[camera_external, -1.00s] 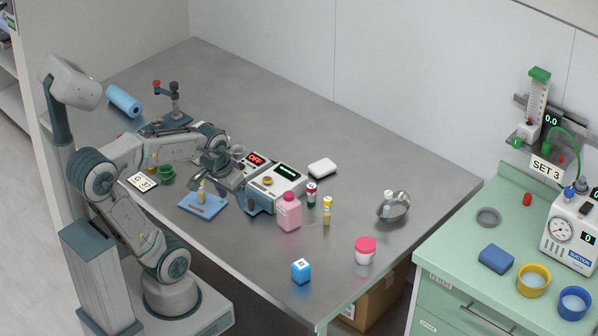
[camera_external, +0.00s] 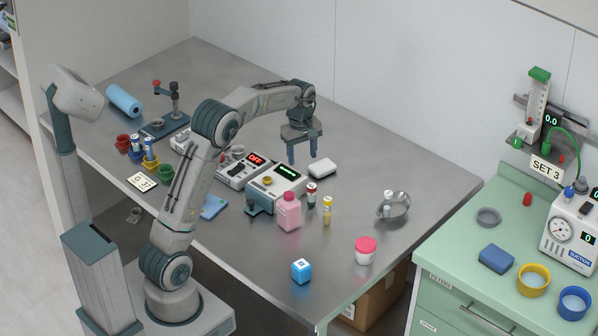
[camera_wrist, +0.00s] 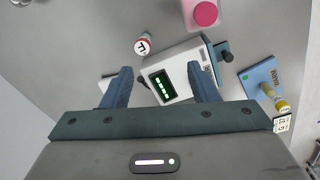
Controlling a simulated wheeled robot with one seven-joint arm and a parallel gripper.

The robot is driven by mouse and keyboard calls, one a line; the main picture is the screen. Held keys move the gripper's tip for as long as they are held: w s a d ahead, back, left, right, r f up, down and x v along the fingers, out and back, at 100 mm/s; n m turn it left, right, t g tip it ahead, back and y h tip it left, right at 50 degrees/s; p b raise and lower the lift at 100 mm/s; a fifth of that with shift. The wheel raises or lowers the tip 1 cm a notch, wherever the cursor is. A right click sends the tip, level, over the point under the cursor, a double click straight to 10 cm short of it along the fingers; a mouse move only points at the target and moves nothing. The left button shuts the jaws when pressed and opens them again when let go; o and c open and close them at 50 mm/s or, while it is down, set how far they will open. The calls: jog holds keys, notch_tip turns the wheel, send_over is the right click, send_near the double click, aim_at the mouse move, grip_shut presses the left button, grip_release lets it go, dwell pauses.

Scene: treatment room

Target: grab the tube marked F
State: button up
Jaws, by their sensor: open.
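A small tube with a dark red body and a pale top (camera_external: 311,195) stands on the table right of the pink bottle. My gripper (camera_external: 302,156) is open and empty, fingers pointing down, raised beyond the white device with a green display and apart from the tube. In the wrist view the device shows between the fingertips (camera_wrist: 159,72). A yellow tube (camera_external: 327,211) stands close beside the red one.
The white device (camera_external: 286,178) and pink bottle (camera_external: 289,212) stand left of the tube. A white block (camera_external: 322,168) lies behind it. A steel bowl (camera_external: 403,206), a pink-lidded jar (camera_external: 365,250) and a blue cube (camera_external: 301,271) are nearby. The table's back right is clear.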

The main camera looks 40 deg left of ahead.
jog(key=n, duration=0.2)
send_over(311, 185)
notch_tip(311, 185, down, 4)
jog(key=f, duration=0.8)
jog(key=shift+s+f, duration=0.3)
jog(key=shift+s, duration=0.1)
jog(key=shift+w+f+p, duration=0.2)
jog(key=shift+f+p, duration=0.3)
jog(key=shift+f, duration=0.85)
jog(key=shift+w+f+p, duration=0.15)
jog(key=shift+f+p, duration=0.3)
jog(key=shift+f, duration=0.85)
jog(key=c, duration=1)
